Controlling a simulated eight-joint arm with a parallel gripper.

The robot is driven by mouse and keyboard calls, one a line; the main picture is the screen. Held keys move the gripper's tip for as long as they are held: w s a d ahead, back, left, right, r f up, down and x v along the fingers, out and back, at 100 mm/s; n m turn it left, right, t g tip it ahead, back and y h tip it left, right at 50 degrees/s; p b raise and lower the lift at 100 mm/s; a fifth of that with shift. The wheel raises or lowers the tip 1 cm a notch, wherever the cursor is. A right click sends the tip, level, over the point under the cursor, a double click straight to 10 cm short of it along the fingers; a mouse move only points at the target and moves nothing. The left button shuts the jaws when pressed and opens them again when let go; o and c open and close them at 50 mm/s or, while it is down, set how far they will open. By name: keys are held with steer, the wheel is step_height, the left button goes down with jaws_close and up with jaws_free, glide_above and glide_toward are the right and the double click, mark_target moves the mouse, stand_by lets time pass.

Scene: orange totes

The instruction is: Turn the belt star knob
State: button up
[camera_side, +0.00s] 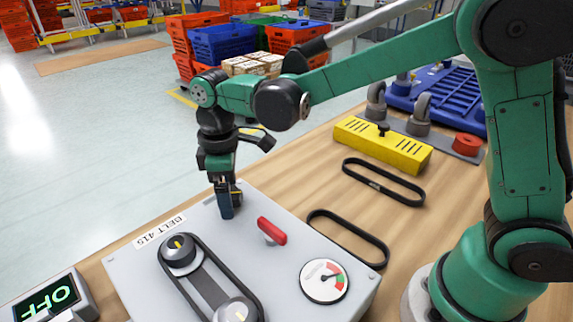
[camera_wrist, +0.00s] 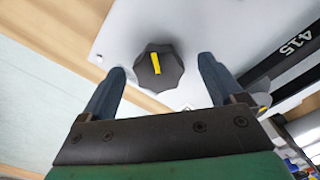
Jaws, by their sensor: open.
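The belt star knob (camera_wrist: 160,72) is black and lobed with a yellow pointer mark, seen in the wrist view on the pale grey panel. The panel (camera_side: 140,272) bears a "BELT 415" label in the side view. My gripper (camera_wrist: 162,65) is open, its two blue fingers lying left and right of the knob in the wrist view with gaps showing. I cannot tell whether the fingertips reach down to its height. In the side view my gripper (camera_side: 226,208) points down over the panel's far part, and the knob is largely hidden behind it.
The panel also carries a red handle (camera_side: 271,232), a round gauge (camera_side: 325,281) and a black belt (camera_side: 207,249) around two pulleys. Loose black belts (camera_side: 383,182) and a yellow block (camera_side: 382,145) lie on the wooden table. A display reading "OFF" (camera_side: 50,303) stands at lower left.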

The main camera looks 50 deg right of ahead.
steer(key=c, duration=1.3)
steer(key=shift+m, duration=1.4)
steer(key=o, duration=1.3)
steer(key=shift+r, duration=0.15)
steer(key=shift+r, duration=2.7)
